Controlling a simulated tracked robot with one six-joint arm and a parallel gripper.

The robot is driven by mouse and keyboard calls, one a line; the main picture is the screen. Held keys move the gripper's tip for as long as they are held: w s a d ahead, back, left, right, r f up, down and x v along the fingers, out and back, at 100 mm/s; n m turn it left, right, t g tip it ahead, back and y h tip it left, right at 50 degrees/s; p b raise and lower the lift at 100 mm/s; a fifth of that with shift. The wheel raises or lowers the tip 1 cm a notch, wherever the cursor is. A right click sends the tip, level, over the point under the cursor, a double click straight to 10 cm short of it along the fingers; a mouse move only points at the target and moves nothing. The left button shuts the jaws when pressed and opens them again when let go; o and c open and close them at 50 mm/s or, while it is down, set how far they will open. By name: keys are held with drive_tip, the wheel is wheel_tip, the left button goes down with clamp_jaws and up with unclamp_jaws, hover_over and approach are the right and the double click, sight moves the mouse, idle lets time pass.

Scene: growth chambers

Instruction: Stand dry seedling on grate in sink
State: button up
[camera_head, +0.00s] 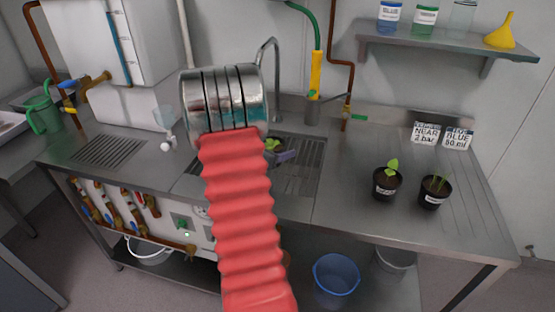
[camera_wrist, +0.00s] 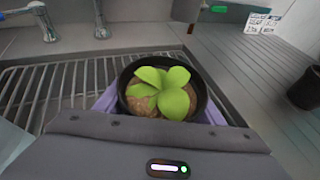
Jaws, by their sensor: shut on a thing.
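A seedling (camera_wrist: 165,95) with rounded bright green leaves grows in brown soil in a dark round pot. My gripper (camera_wrist: 160,108) is shut on this pot, with a lilac finger on each side in the wrist view. The metal grate (camera_wrist: 45,88) of the sink spreads beneath and to the left of the pot. In the head view my red arm hides most of the gripper; the leaves (camera_head: 272,144) and a lilac finger (camera_head: 287,156) show over the grate (camera_head: 300,178). The pot looks upright. I cannot tell whether its base touches the bars.
Two potted plants, one leafy (camera_head: 387,182) and one with thin shoots (camera_head: 434,192), stand on the counter right of the sink. Two printed cards (camera_head: 441,134) lean at the back. A curved tap (camera_head: 277,75) rises behind the sink. A shelf (camera_head: 440,48) holds bottles and a yellow funnel.

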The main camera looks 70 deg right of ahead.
drive_tip(key=shift+f, duration=1.8)
drive_tip(key=o, duration=1.2)
drive_tip(key=shift+f, duration=0.15)
drive_tip(key=v, duration=1.2)
